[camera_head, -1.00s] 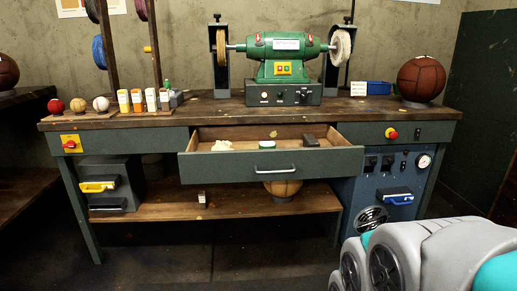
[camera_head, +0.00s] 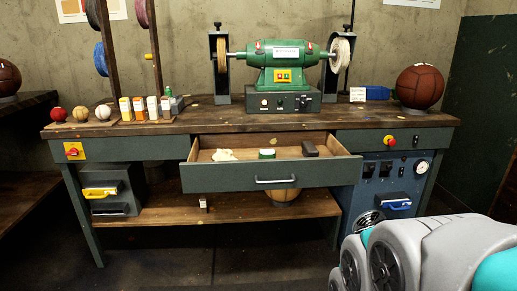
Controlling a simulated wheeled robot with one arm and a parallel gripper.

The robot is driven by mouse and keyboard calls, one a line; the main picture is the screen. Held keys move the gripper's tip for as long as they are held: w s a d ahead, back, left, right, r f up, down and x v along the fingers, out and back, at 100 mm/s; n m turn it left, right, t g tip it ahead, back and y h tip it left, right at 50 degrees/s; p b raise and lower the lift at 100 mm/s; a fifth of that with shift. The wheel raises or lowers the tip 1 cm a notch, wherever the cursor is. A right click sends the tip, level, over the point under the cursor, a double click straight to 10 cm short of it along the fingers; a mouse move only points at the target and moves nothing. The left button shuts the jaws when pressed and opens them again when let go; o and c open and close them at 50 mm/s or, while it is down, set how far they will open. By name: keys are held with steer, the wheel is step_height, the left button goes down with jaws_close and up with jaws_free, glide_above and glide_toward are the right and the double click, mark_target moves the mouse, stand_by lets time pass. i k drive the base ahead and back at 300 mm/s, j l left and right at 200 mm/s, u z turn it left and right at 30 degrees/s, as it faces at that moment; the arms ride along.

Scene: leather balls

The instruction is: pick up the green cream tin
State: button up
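The green cream tin (camera_head: 267,154) is a small round tin with a green side and a paler top. It sits inside the open drawer (camera_head: 268,178) of the workbench, near the middle, and the drawer front hides its lower part. A pale crumpled cloth (camera_head: 223,155) lies to its left and a dark brown block (camera_head: 310,149) to its right. My grey and teal arm shows at the lower right, apart from the drawer. My gripper is not in view.
The workbench top (camera_head: 200,118) carries a green polishing machine (camera_head: 284,62), small bottles and boxes (camera_head: 140,108), small balls (camera_head: 80,110) and a brown leather ball (camera_head: 420,87). The drawer juts out from the bench. A blue control unit (camera_head: 385,180) stands below right. Floor in front is clear.

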mark_target(264, 153)
steer(key=i+l, duration=0.2)
steer(key=i, duration=0.2)
steer(key=i+l, duration=0.15)
steer(key=i, duration=0.2)
steer(key=i+l, duration=0.2)
steer(key=i, duration=0.2)
